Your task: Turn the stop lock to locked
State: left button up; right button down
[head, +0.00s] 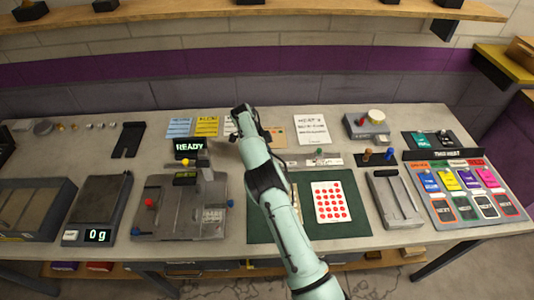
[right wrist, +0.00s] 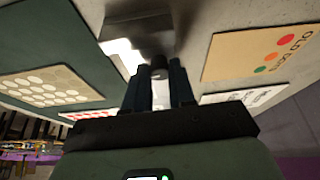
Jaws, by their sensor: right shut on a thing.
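My right gripper (right wrist: 158,80) is shut on a small knob with a dark round end (right wrist: 158,70), which I take as the stop lock. Its pale part shows between the fingers. A shiny grey metal piece (right wrist: 138,28) lies just beyond the fingertips. In the head view my right arm covers the gripper and the knob. The grey slot track (head: 300,161) shows to the right of the arm, with a green knob (head: 320,152) on it. The lock's setting cannot be read. My left gripper is not in view.
A green mat (head: 352,229) with a red-dotted card (head: 328,202) lies in front of the track. A tan dot card (right wrist: 262,45) lies behind. A grey machine with a READY sign (head: 189,147) stands left of the arm. A coloured card board (head: 466,165) is at right.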

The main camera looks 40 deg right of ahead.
jog(key=shift+m, duration=0.3)
dwell(0.4)
jog(key=c, duration=0.9)
grip_release()
jog(key=shift+c, duration=0.2)
